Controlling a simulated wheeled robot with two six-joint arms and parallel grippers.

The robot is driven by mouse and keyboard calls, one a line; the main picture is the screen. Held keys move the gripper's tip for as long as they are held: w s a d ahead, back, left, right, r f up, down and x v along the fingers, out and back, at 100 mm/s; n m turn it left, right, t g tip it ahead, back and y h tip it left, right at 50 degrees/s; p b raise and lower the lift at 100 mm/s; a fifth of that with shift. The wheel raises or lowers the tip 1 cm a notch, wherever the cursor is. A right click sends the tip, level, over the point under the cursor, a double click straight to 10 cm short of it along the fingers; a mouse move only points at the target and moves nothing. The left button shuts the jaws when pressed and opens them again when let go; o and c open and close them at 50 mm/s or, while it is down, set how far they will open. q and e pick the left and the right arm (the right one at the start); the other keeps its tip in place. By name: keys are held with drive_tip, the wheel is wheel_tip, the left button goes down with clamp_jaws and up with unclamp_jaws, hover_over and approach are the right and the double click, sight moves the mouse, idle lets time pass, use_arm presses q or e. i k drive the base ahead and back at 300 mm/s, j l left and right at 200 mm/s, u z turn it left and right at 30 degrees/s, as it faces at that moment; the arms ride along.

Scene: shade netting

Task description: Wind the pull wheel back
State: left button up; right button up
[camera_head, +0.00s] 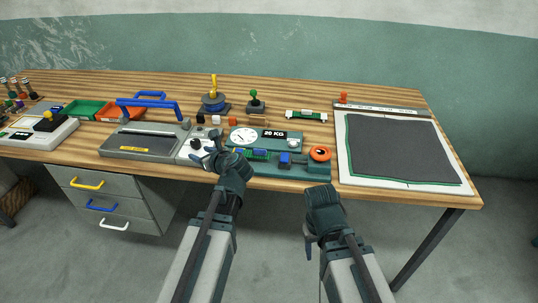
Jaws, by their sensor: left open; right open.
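The pull tester (307,171) is a dark teal bench unit near the table's front edge, with a round white dial (243,136) and a "20 KG" label behind. The orange pull wheel (320,153) with a dark centre is at its right end. My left gripper (212,154) is open at the tester's left end, apart from the wheel. My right gripper (323,205) is open in front of the table edge, below the wheel; its fingertips are hard to make out.
A white-edged board with dark netting (400,150) lies at the right. Green (82,109) and red (120,112) trays, a yellow-handled post (213,88) and a green-knobbed lever (254,95) stand behind.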

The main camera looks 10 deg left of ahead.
sight(321, 153)
drive_tip(key=z, duration=1.3)
drive_tip(key=k+j+z, duration=0.3)
drive_tip(key=k+j, duration=0.15)
drive_tip(key=k, duration=0.15)
